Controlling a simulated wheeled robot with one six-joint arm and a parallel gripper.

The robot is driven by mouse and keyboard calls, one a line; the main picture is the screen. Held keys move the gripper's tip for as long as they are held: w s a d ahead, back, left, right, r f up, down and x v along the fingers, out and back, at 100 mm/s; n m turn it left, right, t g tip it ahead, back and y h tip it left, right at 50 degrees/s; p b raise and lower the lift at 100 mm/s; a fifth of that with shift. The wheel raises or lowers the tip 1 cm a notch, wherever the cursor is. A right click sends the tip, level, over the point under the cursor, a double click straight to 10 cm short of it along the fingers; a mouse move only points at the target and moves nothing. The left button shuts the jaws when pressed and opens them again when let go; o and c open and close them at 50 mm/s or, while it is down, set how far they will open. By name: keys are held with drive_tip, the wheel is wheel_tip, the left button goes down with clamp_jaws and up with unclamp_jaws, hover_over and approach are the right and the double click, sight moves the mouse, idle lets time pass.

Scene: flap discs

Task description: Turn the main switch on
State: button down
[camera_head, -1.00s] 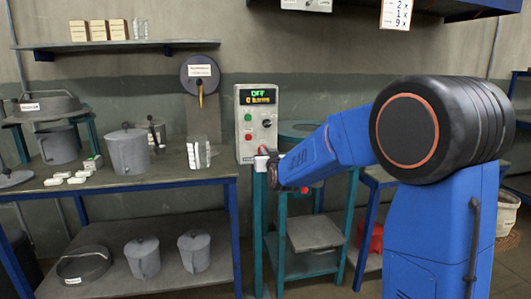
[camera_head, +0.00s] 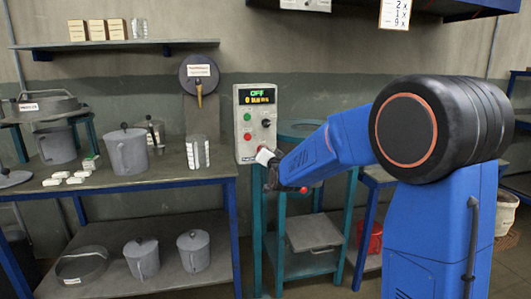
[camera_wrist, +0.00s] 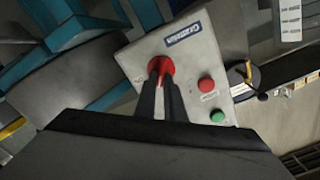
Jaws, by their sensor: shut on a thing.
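The control box (camera_head: 252,125) stands upright in the head view, with OFF in green on its display (camera_head: 257,96). In the wrist view its face (camera_wrist: 196,52) looks tilted, with a blue label. The main switch is a red rotary knob (camera_wrist: 161,63) on that face. My gripper (camera_wrist: 160,77) is shut on the red knob, with a dark finger on each side of its middle.
A red button (camera_wrist: 206,85) and a green button (camera_wrist: 218,116) sit close to the knob. A workbench (camera_head: 150,180) with a grey lidded pot (camera_head: 127,153) and a clear container (camera_head: 197,153) is left of the box. A teal stand (camera_head: 312,262) is to the right.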

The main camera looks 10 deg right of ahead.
drive_tip(key=m, duration=0.7)
drive_tip(key=f+m, duration=0.1)
drive_tip(key=m, duration=0.2)
drive_tip(key=shift+d+m, duration=0.25)
drive_tip(key=shift+m, duration=0.35)
drive_tip(key=c, duration=1.8)
unclamp_jaws()
drive_tip(key=shift+c, duration=0.2)
drive_tip(key=s, duration=1.7)
drive_tip(key=shift+s, duration=0.25)
